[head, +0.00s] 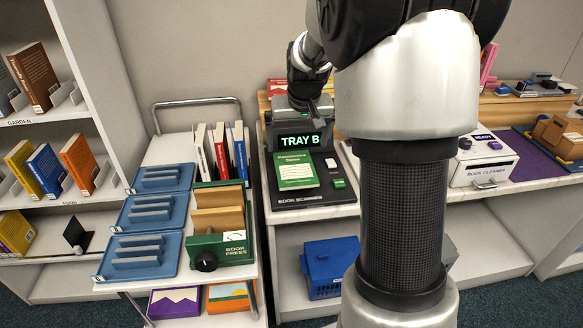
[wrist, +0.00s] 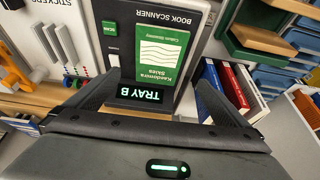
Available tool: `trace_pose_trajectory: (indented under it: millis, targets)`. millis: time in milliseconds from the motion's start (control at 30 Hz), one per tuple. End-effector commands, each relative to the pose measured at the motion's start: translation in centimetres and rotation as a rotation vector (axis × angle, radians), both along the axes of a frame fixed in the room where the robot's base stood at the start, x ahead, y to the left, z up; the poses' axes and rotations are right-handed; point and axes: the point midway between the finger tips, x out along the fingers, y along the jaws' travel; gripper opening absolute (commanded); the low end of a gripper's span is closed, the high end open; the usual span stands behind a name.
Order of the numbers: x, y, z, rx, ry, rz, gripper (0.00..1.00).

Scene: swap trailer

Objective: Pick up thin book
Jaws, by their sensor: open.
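A thin green book (head: 296,170) with a white panel on its cover lies flat on the book scanner (head: 318,200), below the lit TRAY B display (head: 300,141). In the wrist view the green book (wrist: 162,53) lies ahead of the fingers, cover facing the camera. My gripper (head: 314,104) is above and behind the display, partly hidden by my arm. In the wrist view my gripper (wrist: 155,82) is open and empty, its two fingers spread either side of the display. No finger touches the green book.
A cart at left holds blue trays (head: 160,178), a green book press (head: 220,225) and several upright books (head: 220,150). A book cleaner (head: 484,165) stands right of my arm. A blue crate (head: 330,268) sits below the scanner counter. Bookshelves line the far left.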

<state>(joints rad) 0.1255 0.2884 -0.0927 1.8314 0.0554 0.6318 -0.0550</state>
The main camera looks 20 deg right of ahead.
Motion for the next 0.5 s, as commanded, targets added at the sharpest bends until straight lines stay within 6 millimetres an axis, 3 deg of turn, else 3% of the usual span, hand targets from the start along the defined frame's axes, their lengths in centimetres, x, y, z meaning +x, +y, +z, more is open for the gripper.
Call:
trace_pose_trajectory:
  millis: [200,500]
  targets:
    - [1.7,-0.4,-4.5,0.0,0.003,0.001,1.0]
    - [2.8,-0.6,-6.8,-0.001,-0.001,0.001,1.0]
